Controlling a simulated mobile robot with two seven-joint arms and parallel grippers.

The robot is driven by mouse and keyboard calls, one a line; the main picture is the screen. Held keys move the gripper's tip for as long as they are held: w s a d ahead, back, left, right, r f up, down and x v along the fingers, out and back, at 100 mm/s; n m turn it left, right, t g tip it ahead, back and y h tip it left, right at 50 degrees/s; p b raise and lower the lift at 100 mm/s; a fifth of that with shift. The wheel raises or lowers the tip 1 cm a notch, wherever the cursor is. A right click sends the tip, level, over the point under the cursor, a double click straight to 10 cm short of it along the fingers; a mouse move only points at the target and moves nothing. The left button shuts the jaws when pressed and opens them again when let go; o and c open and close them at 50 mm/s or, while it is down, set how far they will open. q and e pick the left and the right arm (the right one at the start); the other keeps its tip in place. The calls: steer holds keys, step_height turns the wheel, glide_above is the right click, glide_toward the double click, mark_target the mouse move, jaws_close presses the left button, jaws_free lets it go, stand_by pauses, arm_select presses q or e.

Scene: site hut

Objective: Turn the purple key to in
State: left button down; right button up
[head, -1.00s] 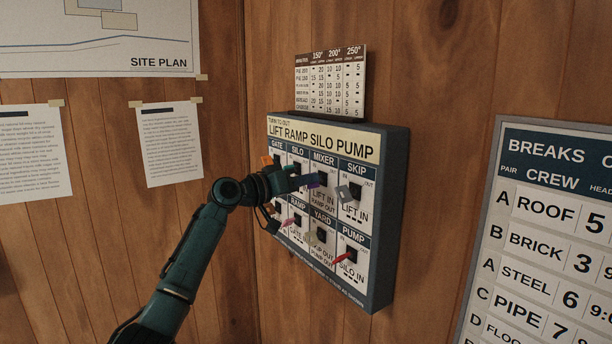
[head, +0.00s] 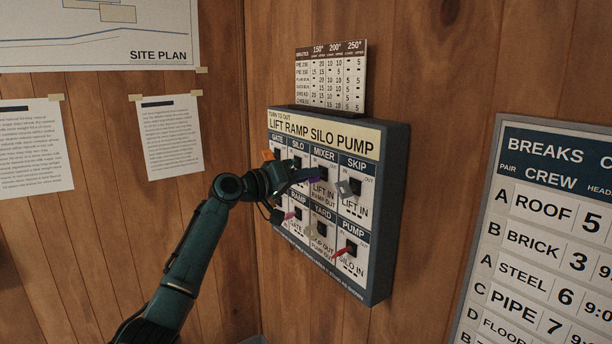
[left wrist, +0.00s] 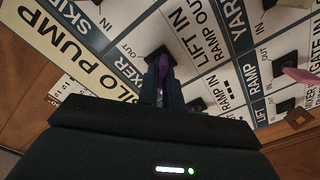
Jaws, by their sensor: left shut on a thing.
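The purple key (head: 314,177) sits in the switch under the MIXER label on the wall panel (head: 390,230). It also shows in the left wrist view (left wrist: 163,72), with its black socket just beyond it. My left gripper (head: 300,180) is shut on the purple key, its fingers (left wrist: 162,92) on either side of it. The gripper covers part of the panel's left side in the head view. IN and OUT marks flank the socket, but I cannot tell exactly which one the key points to. My right gripper is not in view.
Other keys stand close by: orange (head: 268,155), grey at SKIP (head: 348,187), pink at RAMP (head: 291,215), red at PUMP (head: 343,252) and a pale one at YARD (head: 312,229). A small chart (head: 331,77) stands above the panel. A breaks board (head: 545,230) hangs at the right.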

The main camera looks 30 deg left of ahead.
arm_select(q)
steer(key=c, duration=1.6)
jaws_free()
steer(key=shift+o, duration=0.2)
steer(key=b+v, duration=0.3)
steer(key=v, duration=1)
steer(key=shift+b, duration=0.35)
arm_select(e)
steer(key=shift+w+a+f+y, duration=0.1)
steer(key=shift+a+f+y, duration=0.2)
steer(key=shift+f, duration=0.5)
